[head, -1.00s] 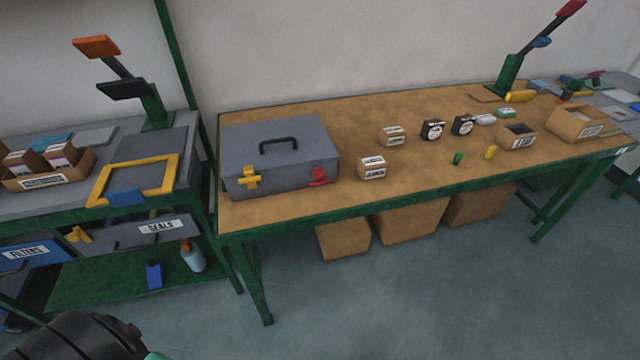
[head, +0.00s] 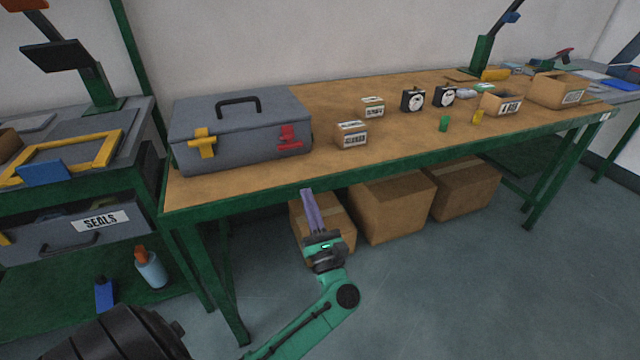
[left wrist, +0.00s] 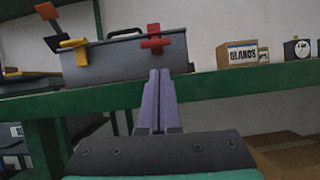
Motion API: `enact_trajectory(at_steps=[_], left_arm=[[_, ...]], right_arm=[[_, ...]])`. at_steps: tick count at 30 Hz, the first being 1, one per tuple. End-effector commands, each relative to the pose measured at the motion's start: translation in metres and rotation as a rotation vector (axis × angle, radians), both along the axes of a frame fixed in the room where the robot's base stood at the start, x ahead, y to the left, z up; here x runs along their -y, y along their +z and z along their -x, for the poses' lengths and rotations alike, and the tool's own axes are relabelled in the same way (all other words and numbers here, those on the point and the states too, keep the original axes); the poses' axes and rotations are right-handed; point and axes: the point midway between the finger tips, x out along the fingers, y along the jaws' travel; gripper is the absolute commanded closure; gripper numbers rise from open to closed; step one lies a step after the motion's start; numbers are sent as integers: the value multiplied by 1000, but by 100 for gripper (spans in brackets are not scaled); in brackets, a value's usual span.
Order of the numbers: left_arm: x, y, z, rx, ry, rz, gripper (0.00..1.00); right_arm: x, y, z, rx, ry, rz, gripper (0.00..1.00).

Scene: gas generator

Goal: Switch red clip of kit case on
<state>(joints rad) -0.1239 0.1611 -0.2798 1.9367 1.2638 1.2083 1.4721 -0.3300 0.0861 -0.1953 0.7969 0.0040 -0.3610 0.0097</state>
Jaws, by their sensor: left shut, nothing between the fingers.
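The grey kit case (head: 235,132) stands closed on the left end of the wooden workbench (head: 340,165), with a dark handle on its lid. Its red clip (head: 289,139) is on the right of the front face, and a yellow clip (head: 202,143) is on the left. My left gripper (head: 306,192) is shut and empty, in front of the bench edge, below and apart from the red clip. In the left wrist view the gripper's purple fingers (left wrist: 160,75) point up toward the case, and the red clip (left wrist: 151,39) shows just above their tips. My right gripper is not in view.
Small labelled boxes (head: 351,135), two dark gauges (head: 413,99) and small green and yellow parts stand right of the case. The green bench edge (head: 400,164) lies between my gripper and the case. Cardboard boxes (head: 393,205) sit under the bench. A shelf unit (head: 75,160) stands left.

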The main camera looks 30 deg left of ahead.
Motion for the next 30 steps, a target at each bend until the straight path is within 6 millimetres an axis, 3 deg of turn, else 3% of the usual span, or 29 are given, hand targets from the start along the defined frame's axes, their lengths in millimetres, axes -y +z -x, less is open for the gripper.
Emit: enact_trajectory(at_steps=[13,24,30], left_arm=[[-7,8,-1,36,2,36,100],[-60,41,-37,36,3,33,100],[-75,47,-48,32,2,33,100]], right_arm=[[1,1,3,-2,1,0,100],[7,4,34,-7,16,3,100],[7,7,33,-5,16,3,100]])
